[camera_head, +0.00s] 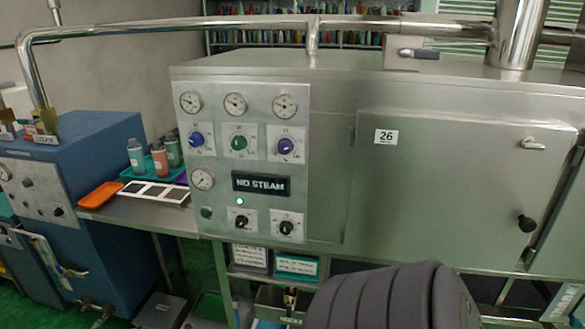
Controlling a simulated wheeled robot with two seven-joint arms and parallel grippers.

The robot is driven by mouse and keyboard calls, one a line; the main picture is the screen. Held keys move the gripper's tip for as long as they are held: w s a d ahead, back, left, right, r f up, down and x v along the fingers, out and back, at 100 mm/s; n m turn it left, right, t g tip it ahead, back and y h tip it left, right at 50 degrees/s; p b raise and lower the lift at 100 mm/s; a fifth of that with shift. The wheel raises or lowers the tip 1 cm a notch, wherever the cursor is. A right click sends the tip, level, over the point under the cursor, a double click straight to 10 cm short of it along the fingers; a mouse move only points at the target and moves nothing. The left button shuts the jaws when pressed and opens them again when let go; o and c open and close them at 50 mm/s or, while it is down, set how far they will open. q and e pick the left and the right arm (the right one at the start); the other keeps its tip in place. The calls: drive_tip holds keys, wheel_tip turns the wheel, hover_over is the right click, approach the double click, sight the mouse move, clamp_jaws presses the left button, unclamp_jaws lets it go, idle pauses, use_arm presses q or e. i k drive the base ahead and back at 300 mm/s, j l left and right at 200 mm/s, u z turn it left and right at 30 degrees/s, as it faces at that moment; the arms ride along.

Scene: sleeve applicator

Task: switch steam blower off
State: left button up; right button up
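The grey steel machine's control panel (243,160) faces me left of centre. Three gauges sit along its top, above a blue knob (196,139), a green knob (239,143) and a purple knob (286,146). A dark display (261,184) reads "NO STEAM". Below it a small green lamp (239,201) is lit. Two black rotary switches, a left one (241,222) and a right one (287,228), sit at the bottom, beside a green button (206,213). The labels are too small to read, so I cannot tell which control is the blower's. Neither gripper is in view.
The machine's large door (450,180), marked 26, is closed. A side table (150,216) with bottles and an orange tray (100,195) stands left, beside a blue cabinet (85,240). A ribbed dark grey part of mine fills the bottom centre. Shelves lie under the machine.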

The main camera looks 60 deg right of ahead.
sight(241, 221)
drive_tip(key=z, duration=1.7)
